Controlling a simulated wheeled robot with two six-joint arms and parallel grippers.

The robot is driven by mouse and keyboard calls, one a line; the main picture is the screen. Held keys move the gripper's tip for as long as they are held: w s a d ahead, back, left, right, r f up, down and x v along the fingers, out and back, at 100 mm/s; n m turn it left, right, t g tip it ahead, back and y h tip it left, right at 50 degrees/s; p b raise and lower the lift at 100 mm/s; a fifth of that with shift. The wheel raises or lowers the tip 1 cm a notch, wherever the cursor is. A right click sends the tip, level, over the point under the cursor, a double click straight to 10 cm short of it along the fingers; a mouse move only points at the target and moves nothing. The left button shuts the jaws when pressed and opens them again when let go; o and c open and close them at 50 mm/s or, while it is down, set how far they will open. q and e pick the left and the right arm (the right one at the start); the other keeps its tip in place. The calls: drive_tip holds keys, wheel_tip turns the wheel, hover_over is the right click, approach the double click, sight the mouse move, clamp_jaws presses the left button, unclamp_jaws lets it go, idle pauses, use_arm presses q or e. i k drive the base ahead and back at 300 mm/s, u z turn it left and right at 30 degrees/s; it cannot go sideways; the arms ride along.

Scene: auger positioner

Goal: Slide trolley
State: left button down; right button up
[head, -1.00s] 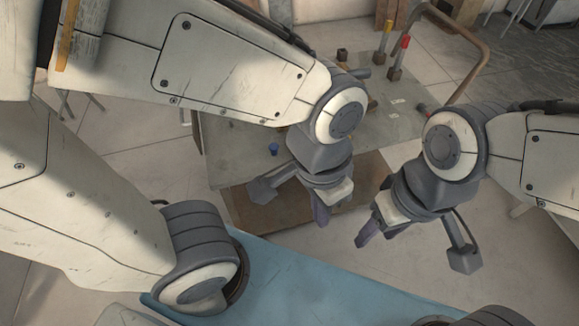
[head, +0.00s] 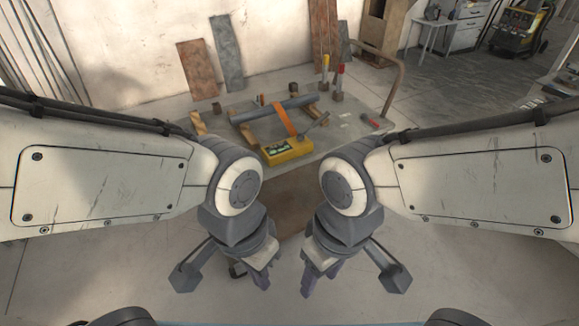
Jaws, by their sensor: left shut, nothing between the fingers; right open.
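The trolley (head: 326,138) stands ahead in the head view, a low grey platform with a brown tubular handle (head: 396,88) at its right end. A dark pipe (head: 272,111) with an orange strap (head: 284,120) lies across wooden blocks on it. A yellow control box (head: 289,150) sits at its near edge. My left gripper (head: 262,281) is shut and empty, pointing down in front of the trolley. My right gripper (head: 306,283) is open and empty, close beside it. Neither touches the trolley. My arms hide its near corners.
Posts with red and yellow tops (head: 340,75) stand at the trolley's back right. Rusty and grey plates (head: 227,53) lean on the back wall. A yellow machine (head: 520,27) and grey cabinet (head: 476,22) stand far right. Floor right of the handle looks clear.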

sight(291, 191)
drive_tip(key=z, duration=0.55)
drive_tip(key=k, duration=0.6)
drive_tip(key=z, duration=0.95)
drive_tip(key=i, duration=2.55)
drive_tip(key=u, duration=0.9)
drive_tip(key=i, duration=0.85)
drive_tip(key=u, duration=1.3)
drive_tip(key=i, duration=0.55)
drive_tip(key=u, duration=0.4)
